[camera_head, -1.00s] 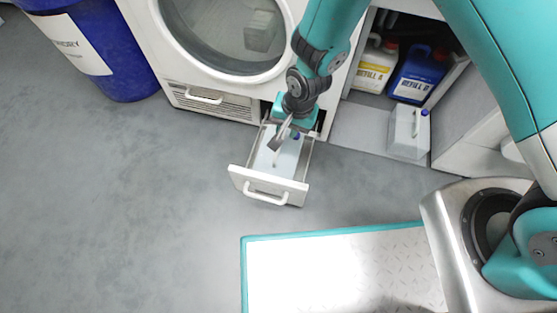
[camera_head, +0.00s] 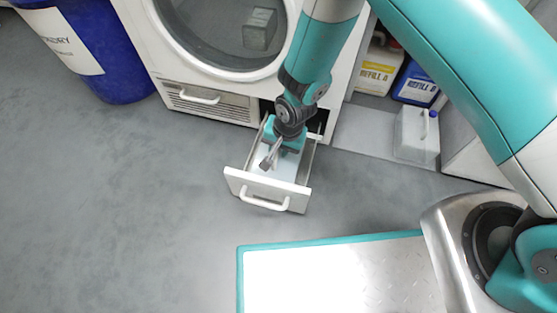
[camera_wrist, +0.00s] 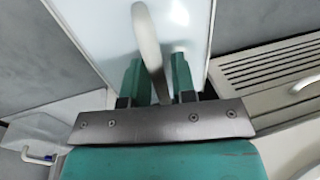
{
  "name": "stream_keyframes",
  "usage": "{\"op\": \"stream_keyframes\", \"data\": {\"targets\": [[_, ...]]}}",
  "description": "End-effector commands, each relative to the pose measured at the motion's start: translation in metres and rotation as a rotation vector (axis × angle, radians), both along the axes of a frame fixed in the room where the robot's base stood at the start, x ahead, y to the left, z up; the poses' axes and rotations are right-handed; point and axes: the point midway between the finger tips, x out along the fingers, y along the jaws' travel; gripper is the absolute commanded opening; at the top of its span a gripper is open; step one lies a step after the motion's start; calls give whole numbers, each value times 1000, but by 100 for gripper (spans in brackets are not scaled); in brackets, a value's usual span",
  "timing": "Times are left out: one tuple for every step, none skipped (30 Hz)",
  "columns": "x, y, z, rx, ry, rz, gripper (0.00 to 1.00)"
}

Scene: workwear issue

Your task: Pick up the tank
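A translucent canister (camera_head: 416,138) with a blue cap stands on the floor panel at right. Yellow-labelled (camera_head: 377,72) and blue (camera_head: 415,85) refill jugs stand in the cubby. A blue laundry bin (camera_head: 110,60) is at left. Floor in front of the drawer is clear.

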Motion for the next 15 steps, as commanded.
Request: {"op": "stream_keyframes", "data": {"targets": [[0,0,1,0,0,0,25],[0,0,1,0,0,0,18],[0,0,1,0,0,0,9],[0,0,1,0,0,0,2],[0,0,1,0,0,0,0],[0,0,1,0,0,0,0],[0,0,1,0,0,0,0],[0,0,1,0,0,0,0],[0,0,1,0,0,0,0],[0,0,1,0,0,0,0],[0,0,1,0,1,0,0],[0,0,1,0,1,0,0],[0,0,1,0,1,0,0],[0,0,1,0,1,0,0],[0,0,1,0,1,0,0]]}}
